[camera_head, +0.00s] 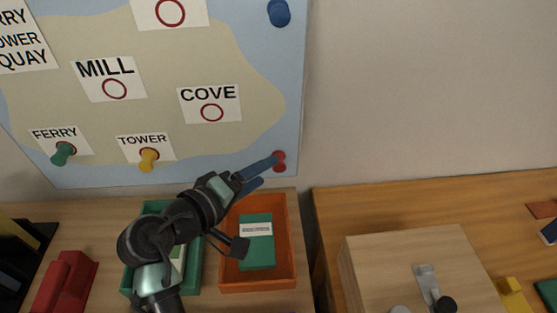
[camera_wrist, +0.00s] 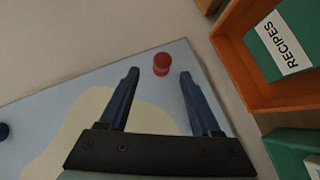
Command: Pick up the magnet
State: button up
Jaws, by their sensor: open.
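A red magnet (camera_head: 279,161) is on the lower right corner of the map board (camera_head: 293,90). My gripper (camera_head: 267,172) is open, with its blue fingers pointing at that corner. In the wrist view the red magnet (camera_wrist: 161,64) shows in line with the gap between the two fingertips (camera_wrist: 159,76), and neither finger grips it. In the head view one fingertip overlaps the magnet's edge; I cannot tell whether they touch. A green magnet (camera_head: 63,153) is at FERRY, a yellow magnet (camera_head: 148,159) at TOWER, and a blue magnet (camera_head: 279,12) at the upper right.
Below the board, an orange tray (camera_head: 287,240) holds a green RECIPES box (camera_head: 257,252). A green tray (camera_head: 128,278) is partly hidden by my arm. A red object (camera_head: 65,283) lies at left. A wooden box (camera_head: 400,255) stands at right. The wall right of the board is bare.

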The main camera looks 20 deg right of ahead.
jog(key=x, duration=0.5)
jog(key=shift+w+a+f, duration=0.1)
jog(key=shift+f, duration=0.05)
grip_shut()
notch_tip(320, 180, up, 8)
jog(key=shift+f+p, duration=0.15)
jog(key=shift+p, duration=0.45)
jog(key=s+a, duration=0.2)
jog(key=s, duration=0.7)
jog(key=s+a, duration=0.2)
jog(key=s, duration=0.8)
jog(key=shift+s+f, duration=0.3)
jog(key=shift+s, duration=0.05)
jog(key=shift+s, duration=0.1)
